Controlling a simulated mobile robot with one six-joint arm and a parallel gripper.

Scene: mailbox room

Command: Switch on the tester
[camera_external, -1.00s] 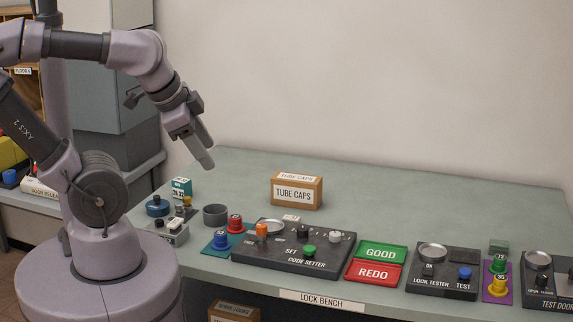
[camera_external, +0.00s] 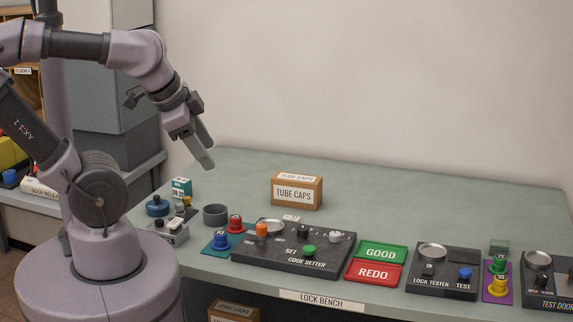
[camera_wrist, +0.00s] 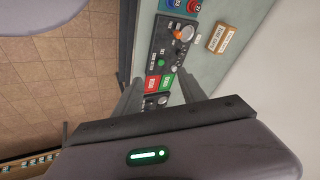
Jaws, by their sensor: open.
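The lock tester (camera_external: 442,270) is a dark panel on the bench, right of the green and red trays. It has a round metal dish at its back left, a small black switch (camera_external: 428,270) marked ON, and a blue TEST button (camera_external: 465,273). The switch's position is too small to tell. In the wrist view the tester (camera_wrist: 157,101) shows only in part between the fingers. My gripper (camera_external: 207,160) is open and empty, raised above the bench's left part, well left of the tester. It also shows in the wrist view (camera_wrist: 160,92).
The code setter (camera_external: 290,250) lies left of the GOOD tray (camera_external: 382,253) and REDO tray (camera_external: 373,273). A purple mat (camera_external: 497,297) with green and yellow pieces lies right of the tester. The tube caps box (camera_external: 297,190) stands behind. The bench's back right is clear.

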